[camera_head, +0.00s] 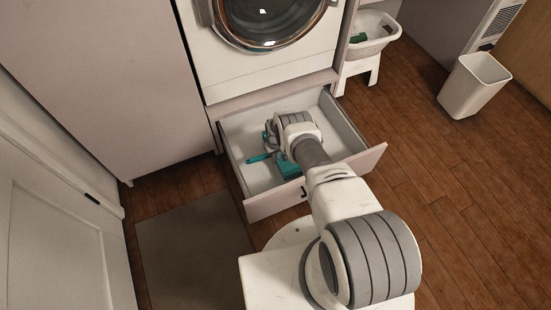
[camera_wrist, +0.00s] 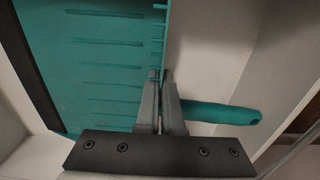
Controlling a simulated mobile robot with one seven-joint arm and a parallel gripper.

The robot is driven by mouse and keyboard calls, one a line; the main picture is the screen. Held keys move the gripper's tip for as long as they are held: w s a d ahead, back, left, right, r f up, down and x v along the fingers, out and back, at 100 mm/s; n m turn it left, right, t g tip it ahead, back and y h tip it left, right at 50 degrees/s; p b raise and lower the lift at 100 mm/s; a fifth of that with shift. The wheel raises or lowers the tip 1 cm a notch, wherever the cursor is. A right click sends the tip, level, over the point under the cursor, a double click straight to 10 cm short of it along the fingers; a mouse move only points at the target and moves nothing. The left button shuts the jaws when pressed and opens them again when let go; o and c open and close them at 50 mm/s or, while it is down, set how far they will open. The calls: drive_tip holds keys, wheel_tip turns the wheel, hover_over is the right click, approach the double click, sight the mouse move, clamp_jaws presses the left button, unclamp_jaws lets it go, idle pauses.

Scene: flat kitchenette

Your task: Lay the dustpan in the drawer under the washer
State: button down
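The teal dustpan (camera_wrist: 100,60) fills the left of the wrist view, with its ribbed pan and a dark strip along its left edge. Its rounded handle (camera_wrist: 225,112) sticks out to the right, behind my fingers. My gripper (camera_wrist: 162,78) has its two fingers close together, with the pan's thin side rim between the tips. In the head view, the dustpan (camera_head: 291,171) is inside the open drawer (camera_head: 237,135) under the washer (camera_head: 270,70), partly hidden by my arm. Whether it touches the drawer floor is unclear. My fingertips are hidden there.
The drawer is pulled out, its front panel (camera_head: 352,170) facing the open floor. A grey mat (camera_head: 195,250) lies at left. A white stool with a laundry basket (camera_head: 372,42) stands right of the washer, and a white bin (camera_head: 472,88) farther right. Wooden floor at right is clear.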

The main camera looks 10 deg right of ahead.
drive_tip(key=shift+f, duration=0.3)
drive_tip(key=c, duration=1.1)
unclamp_jaws()
drive_tip(key=shift+o, duration=0.2)
drive_tip(key=shift+r, duration=0.1)
